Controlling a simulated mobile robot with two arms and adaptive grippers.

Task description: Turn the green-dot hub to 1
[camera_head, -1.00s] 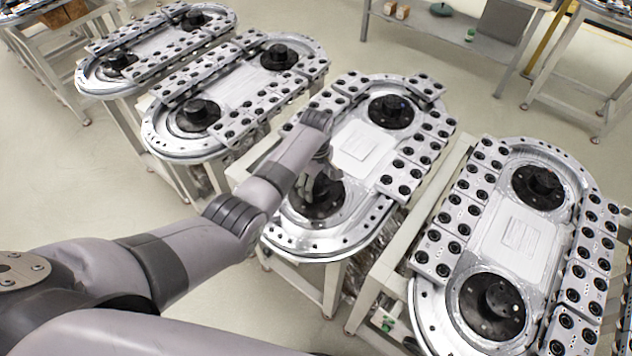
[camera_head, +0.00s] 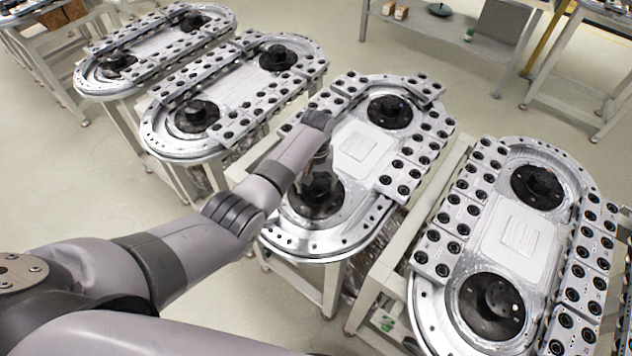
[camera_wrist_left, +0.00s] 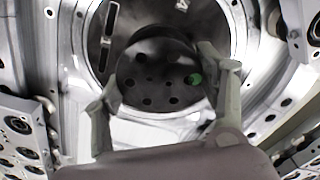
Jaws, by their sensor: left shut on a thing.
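The green-dot hub (camera_wrist_left: 150,72) is a dark round disc with several holes. Its green dot (camera_wrist_left: 195,79) lies at the right of the disc in the left wrist view, close to one finger. In the head view this hub (camera_head: 330,207) is at the near end of the middle-right ring track (camera_head: 300,240), partly hidden by my gripper. My left gripper (camera_head: 319,186) is over it, pointing down. In the left wrist view its two fingers (camera_wrist_left: 160,72) stand on opposite sides of the hub, shut on it. No number 1 is legible. My right gripper is not in view.
The same track has a second dark hub (camera_head: 390,111) at its far end and a pale centre plate (camera_head: 358,146). Another ring track (camera_head: 520,240) stands close on the right, and two more stand at left. A shelf table (camera_head: 450,30) is at the back.

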